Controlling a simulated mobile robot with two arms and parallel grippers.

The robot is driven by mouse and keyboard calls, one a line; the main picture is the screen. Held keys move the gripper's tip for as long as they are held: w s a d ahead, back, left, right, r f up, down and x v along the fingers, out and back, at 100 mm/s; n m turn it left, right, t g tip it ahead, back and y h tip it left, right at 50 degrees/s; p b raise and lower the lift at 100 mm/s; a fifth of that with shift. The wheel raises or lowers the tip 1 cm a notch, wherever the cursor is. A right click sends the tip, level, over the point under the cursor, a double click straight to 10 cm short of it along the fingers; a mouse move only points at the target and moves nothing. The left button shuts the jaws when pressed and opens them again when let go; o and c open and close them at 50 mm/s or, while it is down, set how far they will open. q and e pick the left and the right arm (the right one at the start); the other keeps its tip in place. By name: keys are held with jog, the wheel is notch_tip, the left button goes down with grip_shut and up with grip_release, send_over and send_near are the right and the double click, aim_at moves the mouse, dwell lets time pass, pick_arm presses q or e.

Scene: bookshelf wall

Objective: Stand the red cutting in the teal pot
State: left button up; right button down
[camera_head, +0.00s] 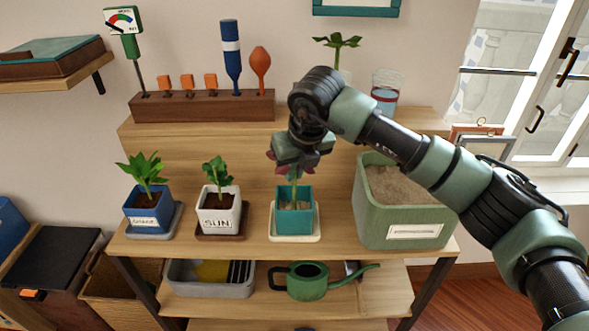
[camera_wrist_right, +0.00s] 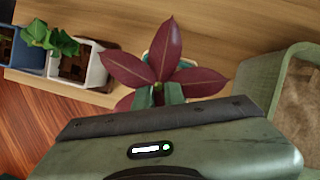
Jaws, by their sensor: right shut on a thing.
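The red cutting (camera_head: 281,170) has dark red leaves and a pale green stem. My right gripper (camera_head: 298,168) is shut on it, directly above the teal pot (camera_head: 294,223). The cutting looks about upright, and its stem reaches down to the pot's opening. I cannot tell whether the stem's lower end touches anything inside. The teal pot stands on a cream saucer (camera_head: 275,238) on the wooden bench. In the right wrist view the cutting's red leaves (camera_wrist_right: 190,80) spread in front of the gripper (camera_wrist_right: 160,95) and hide most of the pot. My left gripper is not in view.
A white pot (camera_head: 219,218) and a blue pot (camera_head: 148,215), both planted, stand left of the teal pot. A large green soil bin (camera_head: 400,228) stands close on its right. Behind is a wooden tool rack (camera_head: 205,107) on a raised shelf. A watering can (camera_head: 307,281) sits below.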

jog(key=c, duration=1)
grip_release()
jog(key=shift+c, duration=0.2)
jog(key=p+v, duration=0.3)
jog(key=v, duration=0.6)
jog(key=shift+w, duration=0.3)
jog(key=shift+a+r, duration=0.15)
jog(key=v, duration=0.7)
jog(key=shift+s+r+b, duration=0.2)
jog(key=shift+r+b, duration=0.15)
jog(key=shift+b, duration=0.05)
